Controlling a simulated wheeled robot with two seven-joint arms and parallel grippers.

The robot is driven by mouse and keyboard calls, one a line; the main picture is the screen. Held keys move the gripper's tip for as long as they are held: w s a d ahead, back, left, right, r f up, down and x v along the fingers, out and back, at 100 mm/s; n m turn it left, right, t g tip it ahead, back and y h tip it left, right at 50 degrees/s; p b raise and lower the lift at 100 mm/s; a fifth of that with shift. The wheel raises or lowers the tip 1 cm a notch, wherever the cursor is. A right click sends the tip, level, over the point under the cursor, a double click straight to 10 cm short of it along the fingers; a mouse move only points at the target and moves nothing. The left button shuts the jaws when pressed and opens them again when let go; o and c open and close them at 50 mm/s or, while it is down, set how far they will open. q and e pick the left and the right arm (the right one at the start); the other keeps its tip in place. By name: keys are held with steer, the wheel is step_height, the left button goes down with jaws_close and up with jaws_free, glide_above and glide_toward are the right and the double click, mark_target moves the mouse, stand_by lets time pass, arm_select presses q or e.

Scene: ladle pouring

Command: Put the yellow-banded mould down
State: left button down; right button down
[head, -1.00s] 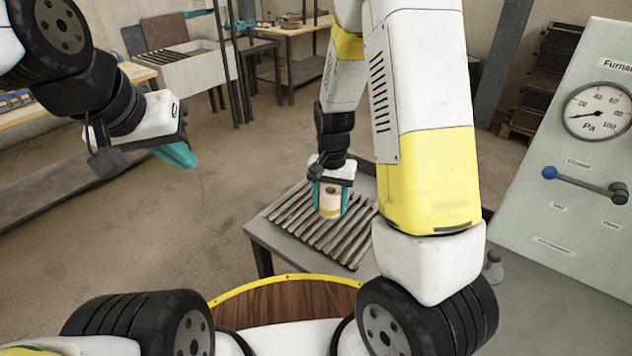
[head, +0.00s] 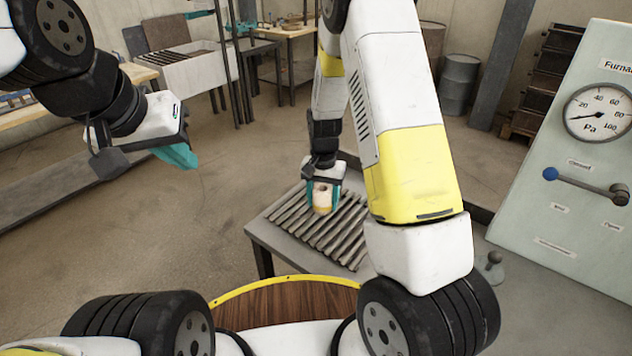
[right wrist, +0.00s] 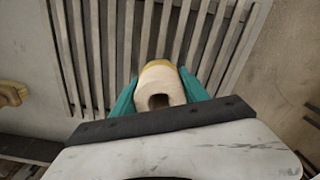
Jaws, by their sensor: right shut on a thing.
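The yellow-banded mould (head: 322,198) is a small cream cylinder with a hole in its top and a yellow band low down. My right gripper (head: 323,200) is shut on it, with a teal finger on each side. In the right wrist view the mould (right wrist: 160,86) sits between the teal fingers (right wrist: 160,98), its open end facing the camera. The mould is over the slatted grey rack (head: 320,228); whether its base touches the slats I cannot tell. My left gripper (head: 176,154) hangs empty at the left, away from the rack; its finger gap does not show clearly.
The rack is set in a grey metal table (head: 265,238) with a plain border. A furnace panel (head: 560,150) with a gauge and a blue-knobbed lever stands at the right. A round wooden top with a yellow rim (head: 285,283) is in front.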

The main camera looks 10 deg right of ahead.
steer(key=c, duration=0.6)
jaws_free()
steer(key=shift+f, duration=0.1)
step_height(320, 180, up, 11)
steer(key=shift+r, duration=0.1)
steer(key=s+d+r+n+t+y, duration=0.1)
steer(key=s+r, duration=0.3)
steer(key=r, duration=0.3)
steer(key=s+d+r+n+t+y, duration=0.1)
steer(key=s+r+t, duration=0.1)
steer(key=s+r, duration=0.4)
steer(key=s+r+n+t, duration=0.1)
steer(key=s+r, duration=0.1)
steer(key=s, duration=0.2)
steer(key=s+r+n+t, duration=0.1)
steer(key=s+r, duration=0.1)
steer(key=s, duration=0.2)
steer(key=s+d+r+n+t, duration=0.1)
steer(key=s+r, duration=0.2)
steer(key=s, duration=0.1)
steer(key=shift+r, duration=0.1)
